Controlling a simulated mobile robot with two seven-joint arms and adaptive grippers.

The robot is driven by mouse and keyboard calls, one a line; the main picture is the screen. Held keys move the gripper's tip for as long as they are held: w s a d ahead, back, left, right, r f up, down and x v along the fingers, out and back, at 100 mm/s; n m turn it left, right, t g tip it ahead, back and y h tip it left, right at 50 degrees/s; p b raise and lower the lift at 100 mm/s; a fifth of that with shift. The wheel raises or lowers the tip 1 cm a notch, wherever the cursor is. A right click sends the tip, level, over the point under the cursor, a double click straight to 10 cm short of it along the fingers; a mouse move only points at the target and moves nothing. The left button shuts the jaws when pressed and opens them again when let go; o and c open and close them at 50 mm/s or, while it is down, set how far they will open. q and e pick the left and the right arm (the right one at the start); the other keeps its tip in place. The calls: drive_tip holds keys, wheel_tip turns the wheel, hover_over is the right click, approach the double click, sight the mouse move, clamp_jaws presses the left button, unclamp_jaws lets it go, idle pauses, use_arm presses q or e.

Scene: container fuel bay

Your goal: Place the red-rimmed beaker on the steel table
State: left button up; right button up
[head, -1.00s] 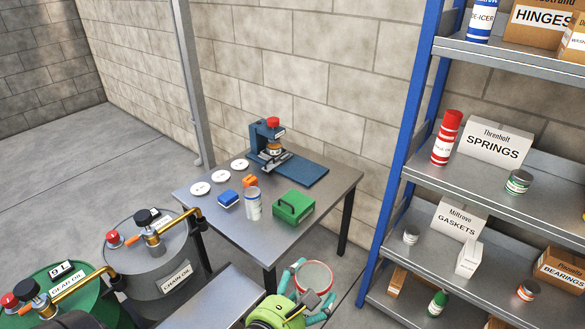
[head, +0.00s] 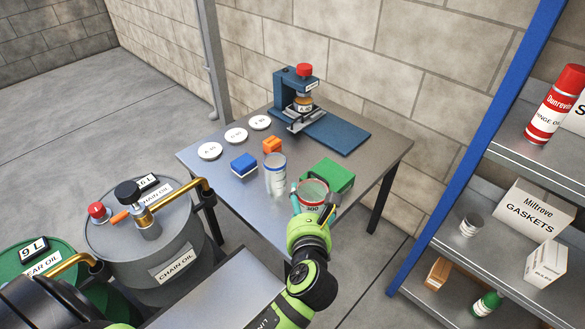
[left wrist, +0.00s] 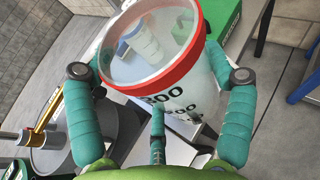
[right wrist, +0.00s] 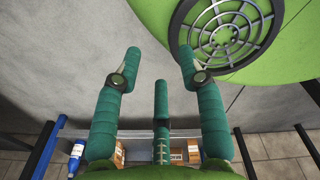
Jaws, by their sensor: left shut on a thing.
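On the table are a green box (head: 330,173), a blue-marked cylinder (head: 275,177), a blue box (head: 243,165), an orange block (head: 272,145), several white discs (head: 236,135) and a blue press stand (head: 330,132). Drums (head: 150,235) stand left; shelving (head: 450,230) stands right.

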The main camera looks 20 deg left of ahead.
use_arm(q)
drive_tip(key=w+a+f+b, duration=0.1)
drive_tip(key=w+a+f, duration=0.1)
drive_tip(key=a+f, duration=0.1)
drive_tip(key=w+a+f+b, duration=0.1)
drive_tip(key=w+a+f, duration=0.1)
drive_tip(key=a+f, duration=0.1)
drive_tip(key=w+a+f+b, duration=0.1)
drive_tip(key=a+f, duration=0.3)
drive_tip(key=shift+w+f, duration=0.4)
drive_tip(key=shift+f, duration=0.1)
drive_tip(key=o, duration=0.8)
drive_tip(key=shift+o, duration=1.1)
use_arm(e)
drive_tip(key=w+a+f+t, duration=0.1)
drive_tip(key=w+f, duration=0.1)
drive_tip(key=w, duration=0.5)
drive_tip(key=shift+w+a+f+t, duration=0.15)
drive_tip(key=shift+a+t, duration=0.15)
